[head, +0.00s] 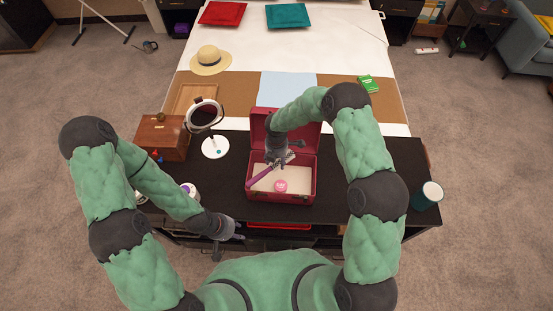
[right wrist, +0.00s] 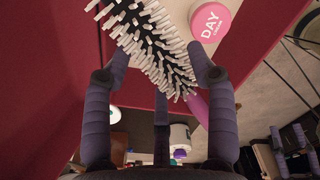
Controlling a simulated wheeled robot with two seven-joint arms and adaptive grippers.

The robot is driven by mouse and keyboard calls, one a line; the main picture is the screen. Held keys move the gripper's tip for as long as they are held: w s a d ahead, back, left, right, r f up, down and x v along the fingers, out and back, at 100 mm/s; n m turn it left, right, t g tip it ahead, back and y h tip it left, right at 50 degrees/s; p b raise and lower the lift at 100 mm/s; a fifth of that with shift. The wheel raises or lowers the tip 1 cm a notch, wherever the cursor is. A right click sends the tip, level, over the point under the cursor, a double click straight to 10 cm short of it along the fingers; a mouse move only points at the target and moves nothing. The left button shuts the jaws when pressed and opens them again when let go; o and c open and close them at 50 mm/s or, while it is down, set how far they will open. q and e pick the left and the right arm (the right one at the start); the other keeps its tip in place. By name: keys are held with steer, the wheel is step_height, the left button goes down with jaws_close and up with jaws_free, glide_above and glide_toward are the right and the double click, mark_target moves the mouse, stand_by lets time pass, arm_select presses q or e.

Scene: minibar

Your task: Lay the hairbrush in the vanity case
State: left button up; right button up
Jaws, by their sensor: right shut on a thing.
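The vanity case (head: 311,190) is red, stands open on the dark bench and has a pale inside. A round pink tin of day cream (head: 281,186) lies in it; it also shows in the right wrist view (right wrist: 210,20). My right gripper (head: 279,158) is over the case and shut on the hairbrush (head: 263,172). The brush's white bristles (right wrist: 150,45) show between my fingers, and its purple handle points to the lower left in the head view. I cannot tell whether the brush touches the case floor. My left gripper (head: 232,238) is empty and open at the bench's front edge.
A wooden box (head: 161,138), a round mirror (head: 205,115) and its white base stand left of the case. A dark green cup (head: 427,195) stands at the bench's right end. A straw hat (head: 210,60) lies on the bed behind.

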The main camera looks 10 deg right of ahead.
steer(key=shift+f, duration=0.2)
steer(key=o, duration=1.2)
steer(key=shift+r, duration=0.1)
